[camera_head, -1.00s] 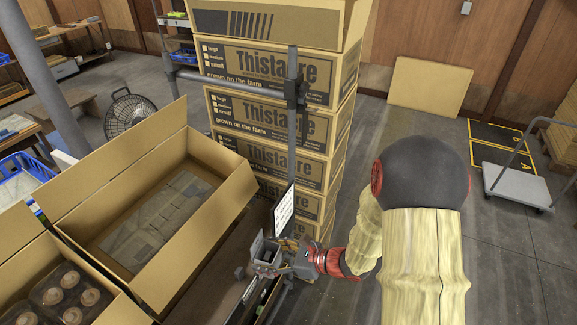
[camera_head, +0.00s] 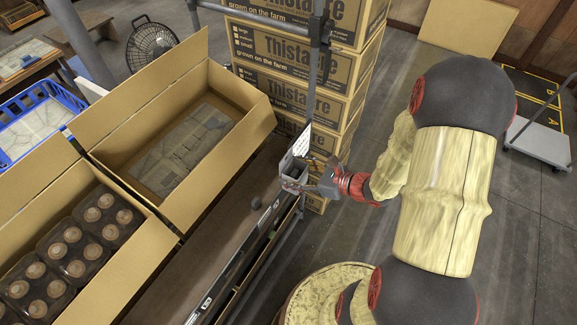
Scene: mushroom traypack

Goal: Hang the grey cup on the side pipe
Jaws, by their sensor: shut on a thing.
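The grey cup (camera_head: 294,166) is a small box-like container near the middle of the view, beside the upright grey pipe. My gripper (camera_head: 318,184) reaches in from the right and is shut on the cup. Its fingertips are small and partly hidden. The side pipe (camera_head: 312,95) rises behind the cup and joins a horizontal bar at the top. A white card with print (camera_head: 301,145) stands just behind the cup. I cannot tell whether the cup touches the pipe or hangs on it.
An open carton (camera_head: 228,142) stands left of the cup. Another carton (camera_head: 150,262) holds packs of mushrooms. A dark narrow table (camera_head: 205,232) runs below the cup. Stacked Thistacre boxes (camera_head: 345,70) stand behind the pipe. The floor at right is open up to a trolley (camera_head: 540,140).

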